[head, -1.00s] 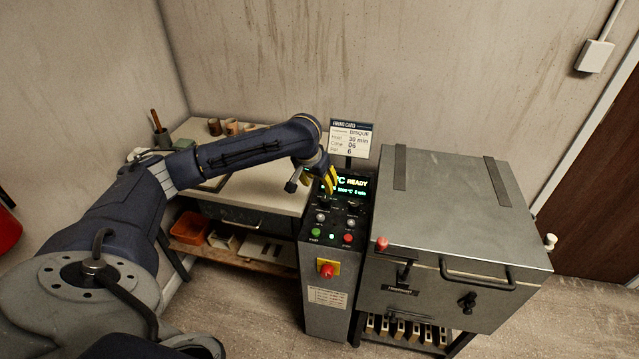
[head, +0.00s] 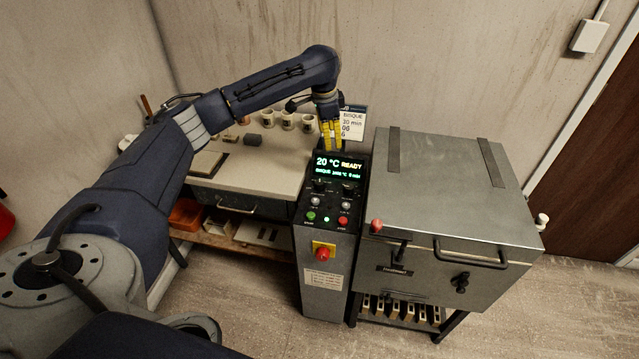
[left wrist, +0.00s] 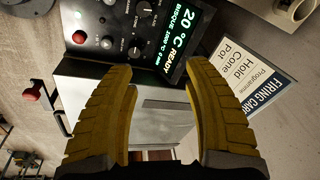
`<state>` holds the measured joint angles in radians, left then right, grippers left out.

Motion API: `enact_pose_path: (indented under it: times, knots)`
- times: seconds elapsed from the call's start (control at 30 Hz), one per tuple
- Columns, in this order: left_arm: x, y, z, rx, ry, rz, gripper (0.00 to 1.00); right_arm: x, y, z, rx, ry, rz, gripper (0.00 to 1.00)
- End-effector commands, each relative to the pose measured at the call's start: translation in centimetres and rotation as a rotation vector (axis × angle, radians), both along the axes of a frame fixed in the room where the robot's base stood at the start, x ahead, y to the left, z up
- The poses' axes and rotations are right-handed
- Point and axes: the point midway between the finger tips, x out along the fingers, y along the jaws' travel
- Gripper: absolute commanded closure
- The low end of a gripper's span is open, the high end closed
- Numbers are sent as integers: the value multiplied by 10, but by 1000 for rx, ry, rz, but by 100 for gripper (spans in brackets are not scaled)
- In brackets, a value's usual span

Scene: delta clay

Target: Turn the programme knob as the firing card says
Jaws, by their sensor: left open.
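The control panel's lit display (head: 338,168) reads 20 °C READY, with a BISQUE line under it; it also shows in the left wrist view (left wrist: 170,40). Dark knobs (head: 320,185) sit just below the display; the left wrist view shows them too (left wrist: 135,50). I cannot tell which is the programme knob. My left gripper (head: 331,148) is open and empty, above the display's back edge. My right gripper is not in view.
The grey kiln (head: 445,190) stands right of the panel, its lid shut. A red emergency knob (head: 322,254) sticks out of the panel's front. A bench (head: 265,175) with several cups is at the left.

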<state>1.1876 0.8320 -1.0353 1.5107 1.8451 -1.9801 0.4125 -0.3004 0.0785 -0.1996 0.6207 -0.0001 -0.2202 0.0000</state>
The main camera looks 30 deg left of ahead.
Motion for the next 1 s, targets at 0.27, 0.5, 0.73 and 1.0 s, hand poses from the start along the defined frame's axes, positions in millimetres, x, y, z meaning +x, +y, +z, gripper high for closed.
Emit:
enact_pose_path:
  times: [0.27,0.5,0.73,1.0]
  knots:
    - [-11,11,-10,67,127,-531,49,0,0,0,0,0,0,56]
    - [-20,19,-14,91,175,-878,49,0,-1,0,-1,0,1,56]
    - [-22,21,-15,110,178,-1021,49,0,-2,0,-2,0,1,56]
    - [-23,20,-41,109,180,-1036,49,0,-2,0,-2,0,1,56]
